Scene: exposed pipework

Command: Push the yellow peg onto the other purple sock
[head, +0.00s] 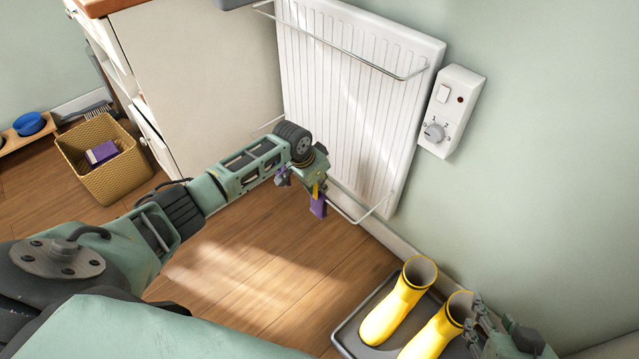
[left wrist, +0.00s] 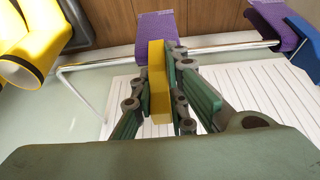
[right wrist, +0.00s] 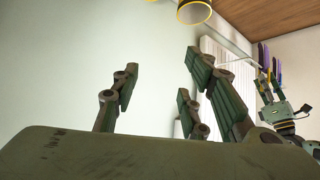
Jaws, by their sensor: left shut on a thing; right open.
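My left gripper (head: 314,186) is shut on the yellow peg (left wrist: 157,80), near the towel rail low on the radiator. A purple sock (head: 318,207) hangs at the rail just beyond the peg. In the left wrist view the peg's far end overlaps this purple sock (left wrist: 154,27); I cannot tell whether it grips the cloth. Another purple sock (left wrist: 264,14) shows at the right of that view, beside a blue cloth item (left wrist: 302,38). My right gripper (right wrist: 160,85) is open and empty; in the head view it is by the yellow boots.
The white radiator (head: 350,90) has rails (left wrist: 225,48) across its front. A heater control box (head: 450,110) is on the wall. Yellow boots (head: 400,300) stand in a grey tray (head: 347,330). A wicker basket (head: 110,185) holds a purple box. The wooden floor between is clear.

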